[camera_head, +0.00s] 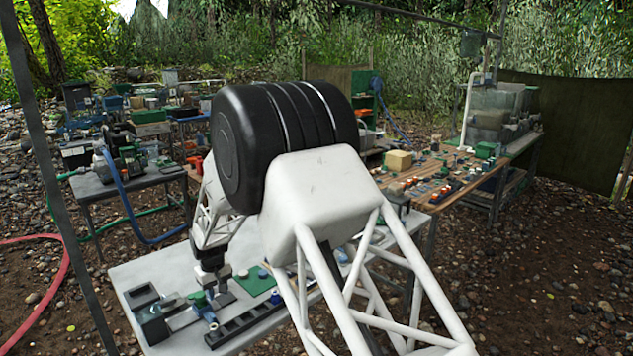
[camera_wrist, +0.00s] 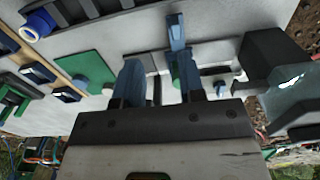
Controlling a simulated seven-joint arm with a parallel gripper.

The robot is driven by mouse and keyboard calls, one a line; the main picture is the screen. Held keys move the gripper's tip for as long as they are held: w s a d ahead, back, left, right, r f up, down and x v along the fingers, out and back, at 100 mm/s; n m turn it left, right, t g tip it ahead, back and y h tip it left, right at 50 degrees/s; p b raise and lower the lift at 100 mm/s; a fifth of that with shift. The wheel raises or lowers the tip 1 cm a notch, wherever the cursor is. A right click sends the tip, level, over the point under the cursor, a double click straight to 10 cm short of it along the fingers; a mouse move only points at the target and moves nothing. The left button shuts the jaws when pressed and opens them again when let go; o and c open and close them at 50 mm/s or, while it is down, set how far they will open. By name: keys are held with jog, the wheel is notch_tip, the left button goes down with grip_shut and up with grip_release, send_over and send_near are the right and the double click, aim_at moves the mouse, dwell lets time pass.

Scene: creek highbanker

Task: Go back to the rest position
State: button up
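My gripper (camera_wrist: 162,82) points down over the white-topped table (camera_wrist: 225,48). In the wrist view its two blue-grey fingers stand apart, with no held object visible between them. A blue part with a green piece (camera_wrist: 177,38) lies on the table just beyond the right finger, and I cannot tell whether they touch. In the head view my gripper (camera_head: 212,278) is low over the left part of this table, next to the blue part (camera_head: 208,313). My large black and white arm joint hides much of the table's middle.
A green plate (camera_wrist: 85,67) and a dark slotted rail (camera_head: 245,322) lie near the gripper. A dark open box (camera_head: 153,325) stands at the table's left end. A wooden table (camera_head: 450,172) with many small parts stands behind right. Thin dark poles cross the view.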

jog(key=s+d+r+m, duration=0.1)
jog(key=s+d+r, duration=0.4)
jog(key=d+r, duration=0.4)
jog(key=s+d+r+m+t, duration=0.15)
jog(key=s+d+r, duration=0.25)
jog(key=d+r, duration=0.5)
jog(key=s+d+r+m, duration=0.2)
jog(key=s+d+r, duration=0.3)
jog(key=d, duration=0.8)
jog(key=s+d+r+m, duration=0.1)
jog(key=s+d+r, duration=0.2)
jog(key=s+d, duration=0.4)
jog(key=s+d+r+m, duration=0.1)
jog(key=s+d+r, duration=0.1)
jog(key=s+d, duration=0.5)
jog(key=s+d+f+m, duration=0.1)
jog(key=s+d, duration=0.2)
jog(key=s, duration=0.5)
jog(key=s+d+m, duration=0.1)
jog(key=s+d, duration=0.2)
jog(key=s, duration=0.6)
jog(key=shift+f+t, duration=0.35)
jog(key=shift+t, duration=0.1)
